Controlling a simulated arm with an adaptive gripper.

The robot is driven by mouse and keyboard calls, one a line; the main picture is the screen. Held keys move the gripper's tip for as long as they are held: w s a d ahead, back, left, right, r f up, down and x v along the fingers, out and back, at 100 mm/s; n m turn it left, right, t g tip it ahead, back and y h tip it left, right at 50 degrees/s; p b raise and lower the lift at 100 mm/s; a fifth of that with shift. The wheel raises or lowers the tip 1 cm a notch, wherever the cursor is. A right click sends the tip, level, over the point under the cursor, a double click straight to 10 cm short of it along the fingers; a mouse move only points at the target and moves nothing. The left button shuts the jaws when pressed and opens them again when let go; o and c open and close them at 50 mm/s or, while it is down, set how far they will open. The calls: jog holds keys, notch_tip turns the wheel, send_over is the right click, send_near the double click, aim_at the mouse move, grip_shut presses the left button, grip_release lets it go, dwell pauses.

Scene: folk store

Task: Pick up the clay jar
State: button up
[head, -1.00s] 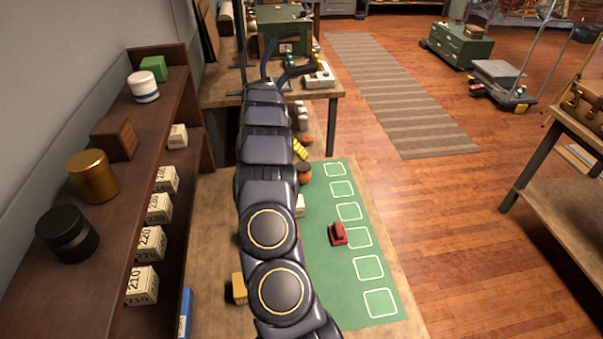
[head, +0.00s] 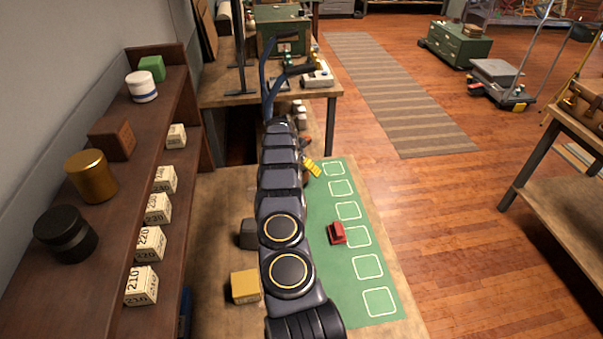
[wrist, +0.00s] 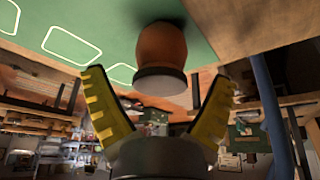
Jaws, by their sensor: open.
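The clay jar (wrist: 161,48) shows in the wrist view, orange-brown with a darker band and a pale, flat end facing down in the picture. In the head view a yellow finger of my gripper (head: 312,168) shows at the far left edge of the mat; my arm hides the jar there.
A red block (head: 337,232) sits on the mat beside white outlined squares. A yellow box (head: 245,286) and a dark grey block (head: 248,234) stand left of my arm. A shelf (head: 110,200) with jars and numbered boxes lines the left. The mat's right side is mostly clear.

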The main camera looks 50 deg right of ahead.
jog(key=shift+f, duration=0.1)
jog(key=c, duration=1.2)
